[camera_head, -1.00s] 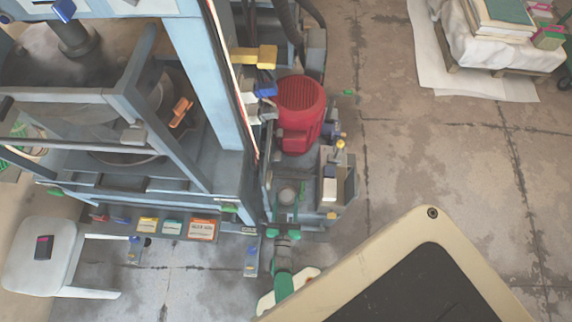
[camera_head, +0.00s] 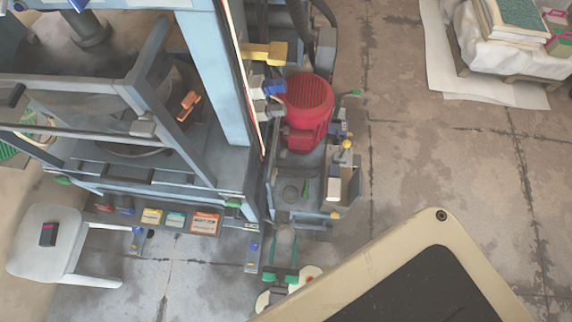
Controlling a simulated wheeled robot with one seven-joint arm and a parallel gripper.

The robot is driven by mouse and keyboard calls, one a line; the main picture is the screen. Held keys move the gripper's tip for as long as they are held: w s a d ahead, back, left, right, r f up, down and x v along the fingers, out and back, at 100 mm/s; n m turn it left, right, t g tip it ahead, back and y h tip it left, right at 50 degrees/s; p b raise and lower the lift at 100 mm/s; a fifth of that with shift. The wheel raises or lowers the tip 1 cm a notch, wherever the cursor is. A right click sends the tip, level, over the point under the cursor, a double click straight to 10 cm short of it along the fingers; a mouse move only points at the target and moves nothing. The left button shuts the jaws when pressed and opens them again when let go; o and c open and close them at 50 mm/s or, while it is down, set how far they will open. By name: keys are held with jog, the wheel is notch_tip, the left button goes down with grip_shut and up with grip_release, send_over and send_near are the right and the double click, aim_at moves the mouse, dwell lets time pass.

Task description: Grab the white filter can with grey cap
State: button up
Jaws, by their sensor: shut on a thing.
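The filter can (camera_head: 286,239) shows as a pale cylinder with a grey, rounded top end, at the lower middle of the head view. My gripper (camera_head: 280,273) is shut on it, with green fingers on either side of its near end. The can is clear of the round, empty seat (camera_head: 290,192) on the machine's base beside the red motor. My gripper and pale arm partly hide the can's near end.
The red motor (camera_head: 307,105) and a small upright box (camera_head: 334,188) stand just beyond the can. The large blue press frame (camera_head: 215,90) is on the left, with a white chair (camera_head: 45,238) before it. Open concrete floor lies to the right.

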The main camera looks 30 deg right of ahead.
jog(key=shift+s+a+r+g+y, duration=0.5)
jog(key=shift+s+a+g, duration=0.15)
jog(key=shift+s, duration=0.2)
jog(key=shift+s+a+r+g+y, duration=0.45)
jog(key=shift+s+a+g, duration=0.15)
jog(key=shift+s, duration=0.25)
